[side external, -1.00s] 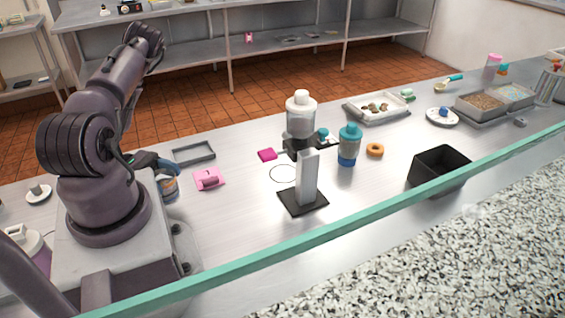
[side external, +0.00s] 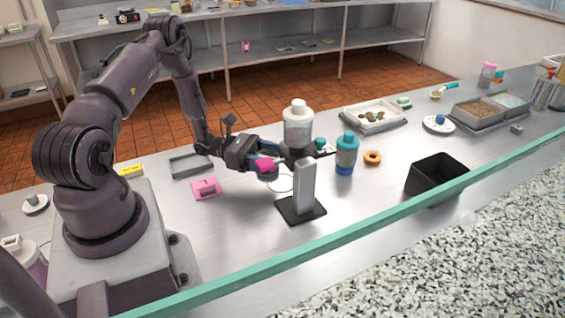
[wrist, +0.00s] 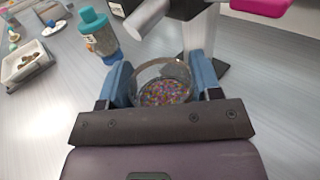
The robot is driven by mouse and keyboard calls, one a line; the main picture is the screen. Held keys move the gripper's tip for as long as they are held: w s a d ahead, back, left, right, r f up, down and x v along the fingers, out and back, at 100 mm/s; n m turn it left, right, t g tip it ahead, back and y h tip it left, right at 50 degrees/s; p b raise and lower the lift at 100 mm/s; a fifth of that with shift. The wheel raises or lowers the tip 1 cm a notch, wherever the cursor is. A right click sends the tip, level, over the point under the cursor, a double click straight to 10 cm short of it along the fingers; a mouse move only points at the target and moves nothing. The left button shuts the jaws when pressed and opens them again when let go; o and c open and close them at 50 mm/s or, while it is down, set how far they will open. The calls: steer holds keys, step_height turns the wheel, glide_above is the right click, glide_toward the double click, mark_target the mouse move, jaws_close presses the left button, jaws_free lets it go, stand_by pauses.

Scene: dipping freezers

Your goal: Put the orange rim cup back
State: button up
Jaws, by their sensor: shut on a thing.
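A clear cup (wrist: 166,90) with a thin, pale tan-looking rim and many-coloured bits inside is between the two blue fingers of my gripper (wrist: 163,82) in the wrist view. My gripper is shut on it. In the side view my gripper (side external: 277,172) is beside the dispenser stand (side external: 304,190), on its left and low over the counter. The cup is hard to make out there, and whether it touches the counter cannot be told. An outlined circle lay on the counter about where my gripper is.
A teal-lidded bottle (side external: 346,153), an orange ring (side external: 373,158) and a black bin (side external: 438,172) stand to the right. A pink holder (side external: 206,188) and grey tray (side external: 191,164) are left. The front counter is clear.

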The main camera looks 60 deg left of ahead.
steer(key=shift+w, duration=0.75)
steer(key=w, duration=0.2)
steer(key=shift+w, duration=0.35)
steer(key=shift+f, duration=1.55)
steer(key=shift+f, duration=0.1)
steer(key=o, duration=0.9)
steer(key=shift+o, duration=0.2)
steer(key=shift+f, duration=0.1)
